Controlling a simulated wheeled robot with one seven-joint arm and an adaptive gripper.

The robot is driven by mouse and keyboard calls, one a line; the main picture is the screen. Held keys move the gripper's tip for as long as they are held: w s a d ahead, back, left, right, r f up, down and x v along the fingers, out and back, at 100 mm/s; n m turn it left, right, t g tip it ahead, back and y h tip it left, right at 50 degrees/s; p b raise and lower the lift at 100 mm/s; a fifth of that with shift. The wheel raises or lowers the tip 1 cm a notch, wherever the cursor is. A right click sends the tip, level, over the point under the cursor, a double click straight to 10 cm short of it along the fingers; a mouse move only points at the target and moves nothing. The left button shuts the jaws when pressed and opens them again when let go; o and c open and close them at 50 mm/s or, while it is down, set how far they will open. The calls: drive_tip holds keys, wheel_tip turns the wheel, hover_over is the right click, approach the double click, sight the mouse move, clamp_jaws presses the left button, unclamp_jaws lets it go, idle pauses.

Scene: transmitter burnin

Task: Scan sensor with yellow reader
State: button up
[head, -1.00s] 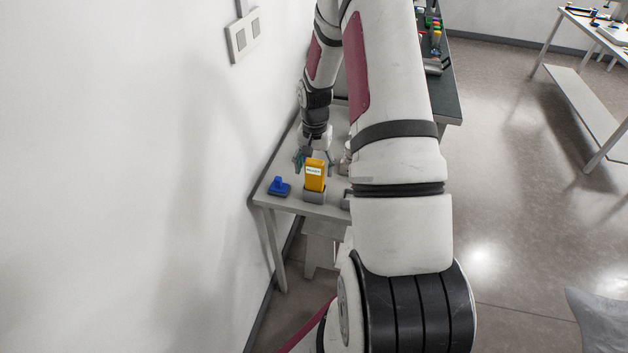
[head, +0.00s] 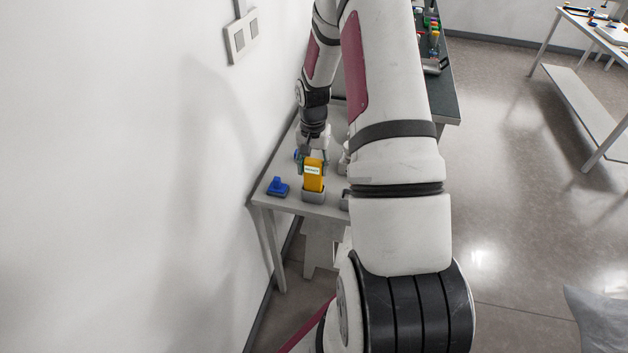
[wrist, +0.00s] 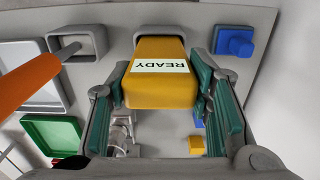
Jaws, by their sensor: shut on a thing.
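The yellow reader (head: 314,176), with a white label, stands upright in a grey holder (head: 313,197) on the small table by the wall. In the wrist view the reader (wrist: 160,88) shows its "READY" label upside down, with its end in the holder (wrist: 152,30). My gripper (head: 311,160) is at the reader from behind. In the wrist view my gripper (wrist: 165,80) has its green-padded fingers on either side of the reader, shut on it. I cannot pick out the sensor for certain in either view.
A blue object (head: 278,187) sits left of the reader. The wrist view shows a grey holder with a rod (wrist: 75,45), an orange piece (wrist: 25,85), a green tray (wrist: 52,134) and a small yellow block (wrist: 196,145). The wall (head: 150,180) is close on the left.

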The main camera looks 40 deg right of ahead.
drive_tip(key=shift+r+p, duration=0.85)
drive_tip(key=shift+r, duration=3)
